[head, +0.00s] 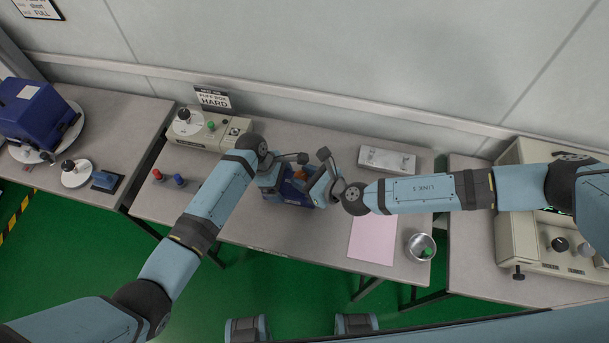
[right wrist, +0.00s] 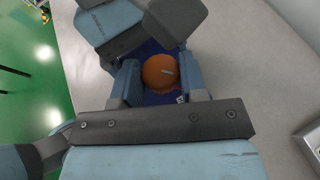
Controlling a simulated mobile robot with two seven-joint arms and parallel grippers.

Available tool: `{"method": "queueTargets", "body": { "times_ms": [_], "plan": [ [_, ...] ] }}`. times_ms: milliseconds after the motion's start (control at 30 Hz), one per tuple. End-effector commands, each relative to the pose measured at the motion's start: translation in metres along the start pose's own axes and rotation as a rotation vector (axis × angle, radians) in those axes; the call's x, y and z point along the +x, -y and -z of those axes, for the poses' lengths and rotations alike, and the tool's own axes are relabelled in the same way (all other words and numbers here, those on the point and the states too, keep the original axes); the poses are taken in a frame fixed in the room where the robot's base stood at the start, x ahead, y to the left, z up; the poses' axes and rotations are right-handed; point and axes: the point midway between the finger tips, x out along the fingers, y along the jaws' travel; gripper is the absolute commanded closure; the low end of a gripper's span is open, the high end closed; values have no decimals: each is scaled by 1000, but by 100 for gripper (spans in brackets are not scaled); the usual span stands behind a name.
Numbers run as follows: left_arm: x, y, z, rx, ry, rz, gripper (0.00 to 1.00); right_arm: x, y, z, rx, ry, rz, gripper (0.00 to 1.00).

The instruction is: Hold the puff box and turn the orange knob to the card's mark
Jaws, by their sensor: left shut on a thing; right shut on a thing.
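The dark blue puff box (head: 296,192) stands on the middle table, partly hidden by both grippers. In the head view only a bit of orange shows between the grippers. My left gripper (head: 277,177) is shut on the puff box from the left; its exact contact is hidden. My right gripper (right wrist: 160,80) is shut on the knob, one finger on each side. The card (head: 213,99) stands behind the tester and reads "PUFF BOX HARD".
A beige tester (head: 207,132) with a white dial sits at the table's back left. Red (head: 157,175) and blue (head: 179,180) pegs are at left. A pink sheet (head: 372,238), a metal bowl (head: 412,243) and a pale tray (head: 388,160) lie at right.

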Motion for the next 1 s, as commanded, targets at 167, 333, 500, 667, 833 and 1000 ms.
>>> {"method": "queueTargets", "body": {
  "times_ms": [167, 333, 500, 667, 833, 1000],
  "plan": [
    [1, 1, 0, 1, 0, 2, 43, 0, -4, -1, 55, -1, 126, 85],
    [1, 1, 0, 1, -1, 2, 43, 1, -5, 0, 108, -3, 253, 85],
    [1, 1, -1, 2, 0, 2, 43, 1, -6, -1, 152, -3, 365, 85],
    [1, 1, -1, 2, 0, 3, 43, 2, -5, -2, 184, -2, 445, 85],
    [1, 1, -1, 2, 0, 3, 43, 2, -5, -2, 204, -2, 499, 85],
    [1, 1, -1, 2, 0, 3, 43, 2, -5, -2, 213, -3, 524, 85]
  ]
}}
